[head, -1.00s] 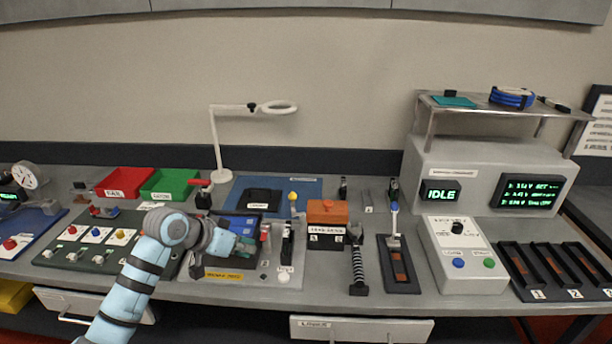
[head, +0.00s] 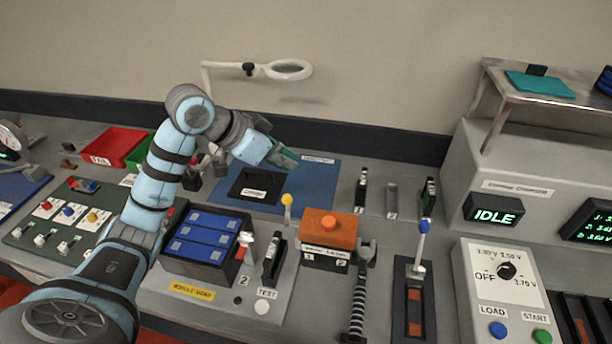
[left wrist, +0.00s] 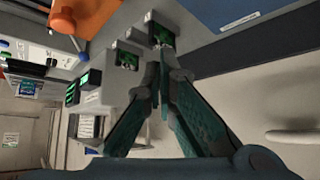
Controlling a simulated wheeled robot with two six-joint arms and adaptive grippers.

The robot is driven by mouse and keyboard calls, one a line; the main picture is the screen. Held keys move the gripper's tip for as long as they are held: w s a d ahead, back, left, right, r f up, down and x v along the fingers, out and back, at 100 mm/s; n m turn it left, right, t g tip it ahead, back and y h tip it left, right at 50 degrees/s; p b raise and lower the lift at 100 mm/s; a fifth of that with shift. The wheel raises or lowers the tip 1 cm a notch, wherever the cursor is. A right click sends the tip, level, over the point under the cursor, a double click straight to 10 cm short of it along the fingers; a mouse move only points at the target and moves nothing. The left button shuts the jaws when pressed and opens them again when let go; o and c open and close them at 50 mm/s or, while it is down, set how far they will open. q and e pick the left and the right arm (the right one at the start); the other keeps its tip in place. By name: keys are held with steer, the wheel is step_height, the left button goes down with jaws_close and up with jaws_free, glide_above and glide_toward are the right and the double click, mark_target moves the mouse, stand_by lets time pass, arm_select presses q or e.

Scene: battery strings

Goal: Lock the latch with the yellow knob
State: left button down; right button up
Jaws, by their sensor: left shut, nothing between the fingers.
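The latch's yellow knob (head: 287,200) is in the head view, on top of a short pale lever that stands upright at the back right of the module board, just left of the orange-topped box. My left gripper (head: 294,160) is shut and empty. It is raised over the blue mat, behind the knob in the picture and apart from it. In the left wrist view the closed fingers (left wrist: 158,62) meet with nothing between them. I cannot make out the yellow knob there. My right gripper is not in view.
The orange-topped box (head: 328,252) stands right of the latch. A red-and-white lever (head: 247,245) and a black clamp (head: 272,260) are in front of it. Blue modules (head: 207,238) sit in a black tray. The blue mat (head: 318,182) has open room. A magnifier lamp (head: 288,69) stands behind.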

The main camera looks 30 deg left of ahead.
arm_select(q)
step_height(320, 180, down, 8)
steer(key=w+d, duration=0.1)
steer(key=shift+d+r, duration=0.15)
steer(key=shift+r, duration=0.05)
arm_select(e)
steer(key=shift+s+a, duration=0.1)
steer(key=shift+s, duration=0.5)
arm_select(q)
steer(key=shift+w+d, duration=0.15)
